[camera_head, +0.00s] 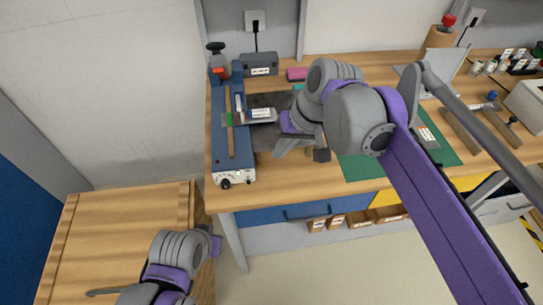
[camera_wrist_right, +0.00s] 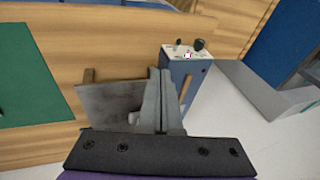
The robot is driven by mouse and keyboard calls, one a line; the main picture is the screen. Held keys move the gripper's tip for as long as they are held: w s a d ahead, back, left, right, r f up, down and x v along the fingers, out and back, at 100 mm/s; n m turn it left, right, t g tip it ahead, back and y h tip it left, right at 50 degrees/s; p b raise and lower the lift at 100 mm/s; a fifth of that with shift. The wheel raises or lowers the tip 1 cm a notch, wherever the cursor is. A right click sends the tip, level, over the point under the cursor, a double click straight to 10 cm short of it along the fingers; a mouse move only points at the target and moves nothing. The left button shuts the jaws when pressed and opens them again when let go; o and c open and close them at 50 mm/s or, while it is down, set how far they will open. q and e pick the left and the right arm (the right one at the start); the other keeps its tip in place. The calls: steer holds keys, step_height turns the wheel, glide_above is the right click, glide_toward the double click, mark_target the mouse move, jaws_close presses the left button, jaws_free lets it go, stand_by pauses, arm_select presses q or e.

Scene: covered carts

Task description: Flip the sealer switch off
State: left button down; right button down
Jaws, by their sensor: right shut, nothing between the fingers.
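The sealer (camera_head: 232,150) is a long blue unit with a brown strip, lying along the left end of the workbench. Its pale control panel faces the front edge and carries a dark round knob (camera_head: 224,184). I cannot tell which position the switch is in. My right gripper (camera_head: 278,153) is shut and empty, right of the sealer and apart from it; its fingers (camera_wrist_right: 157,75) show together.
The workbench (camera_head: 280,185) has bare wood before the sealer. A green mat (camera_head: 361,168) lies to the right, partly behind my right arm. A grey box (camera_head: 260,62) and pink block (camera_head: 297,74) stand at the back. A wooden cart top (camera_head: 120,225) is at lower left.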

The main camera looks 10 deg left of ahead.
glide_toward(248, 180)
steer(key=w+f, duration=0.1)
steer(key=d+f, duration=0.1)
steer(key=f, duration=0.1)
steer(key=w+f, duration=0.1)
steer(key=shift+w+d+f+b, duration=0.15)
steer(key=shift+w+f+b, duration=0.15)
steer(key=shift+f, duration=0.05)
steer(key=shift+s+a+f, duration=0.25)
steer(key=shift+a, duration=0.2)
steer(key=shift+s+a+f, duration=0.25)
steer(key=shift+s+a, duration=0.05)
steer(key=shift+a, duration=0.15)
steer(key=shift+s+a+f, duration=0.2)
steer(key=shift+a+f, duration=0.1)
steer(key=shift+a, duration=0.1)
